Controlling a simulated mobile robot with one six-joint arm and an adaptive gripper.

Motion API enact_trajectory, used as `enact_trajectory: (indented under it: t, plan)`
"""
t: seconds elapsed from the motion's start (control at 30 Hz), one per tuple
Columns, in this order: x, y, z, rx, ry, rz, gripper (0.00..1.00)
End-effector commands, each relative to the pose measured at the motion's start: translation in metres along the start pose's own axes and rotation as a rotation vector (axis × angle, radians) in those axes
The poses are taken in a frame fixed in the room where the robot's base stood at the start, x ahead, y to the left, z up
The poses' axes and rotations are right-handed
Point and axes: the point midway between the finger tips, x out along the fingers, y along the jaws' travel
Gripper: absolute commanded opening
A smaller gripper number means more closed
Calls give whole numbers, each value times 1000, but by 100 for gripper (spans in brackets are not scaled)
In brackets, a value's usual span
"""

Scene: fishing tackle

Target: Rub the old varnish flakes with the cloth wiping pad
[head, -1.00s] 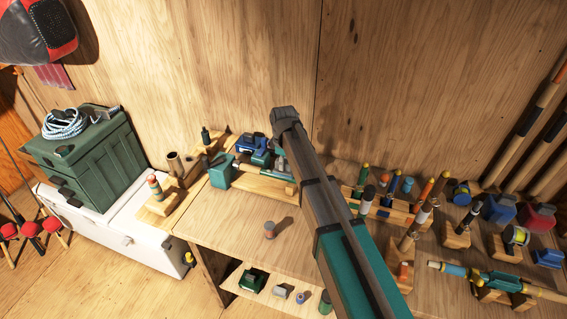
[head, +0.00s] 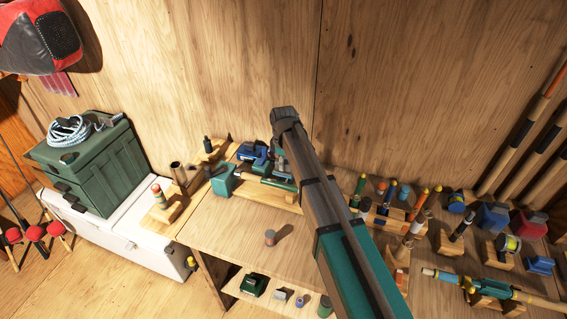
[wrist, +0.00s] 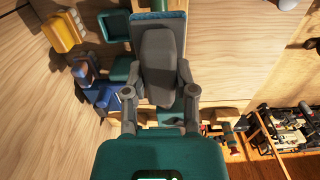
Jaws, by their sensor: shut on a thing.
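In the wrist view my gripper (wrist: 162,75) is shut on the wiping pad (wrist: 160,60), a grey block with a blue-teal cloth face (wrist: 160,16) at its far end. A finger lies along each side of the grey part. In the head view my arm crosses the middle of the picture and hides most of the gripper and the pad.
A green box (head: 95,170) stands at left. Bare bench lies front left.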

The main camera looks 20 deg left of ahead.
Motion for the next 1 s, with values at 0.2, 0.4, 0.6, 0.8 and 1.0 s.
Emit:
enact_trajectory:
  t: [0.2, 0.4, 0.6, 0.8, 1.0]
  plan:
    - [-5, 0, 0, 0, 0, 0, 0]
    - [-19, 0, 0, 0, 0, 0, 0]
    - [-30, 0, 0, 0, 0, 0, 0]
    - [-30, 0, 0, 0, 0, 0, 0]
    - [-30, 0, 0, 0, 0, 0, 0]
